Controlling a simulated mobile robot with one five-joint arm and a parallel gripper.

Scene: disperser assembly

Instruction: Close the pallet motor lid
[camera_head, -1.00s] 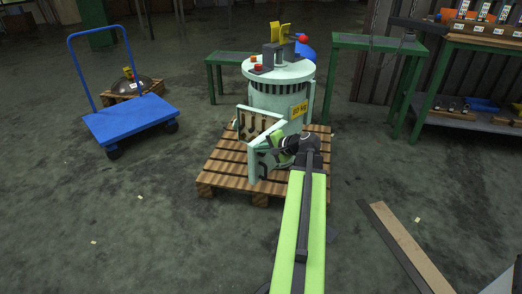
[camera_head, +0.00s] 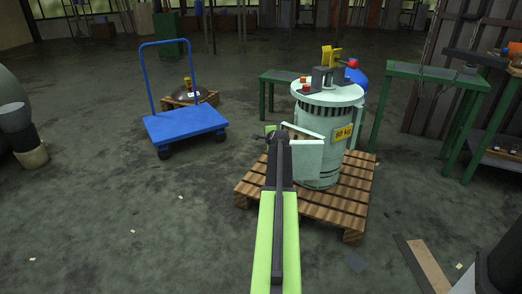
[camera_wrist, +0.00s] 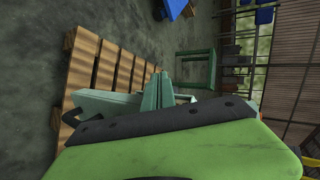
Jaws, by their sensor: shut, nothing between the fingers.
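The pale green motor (camera_head: 327,115) stands upright on the wooden pallet (camera_head: 335,209), with a yellow weight label on its side. A flat pale green panel, which looks like the motor lid (camera_head: 307,160), stands out at the motor's left side. A second pale edge shows above it; how far the lid is open is unclear. My gripper (camera_head: 270,131) is shut and empty at the panel's left, partly hidden by my arm. I cannot tell whether they touch. In the wrist view, pale green plates (camera_wrist: 157,93) show just beyond my dark, bolted arm part.
A blue trolley (camera_head: 185,124) stands at the left, with a small pallet behind it. Green tables (camera_head: 425,75) stand behind and right of the motor. A flat board (camera_head: 424,265) lies on the floor at front right. Floor between trolley and pallet is clear.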

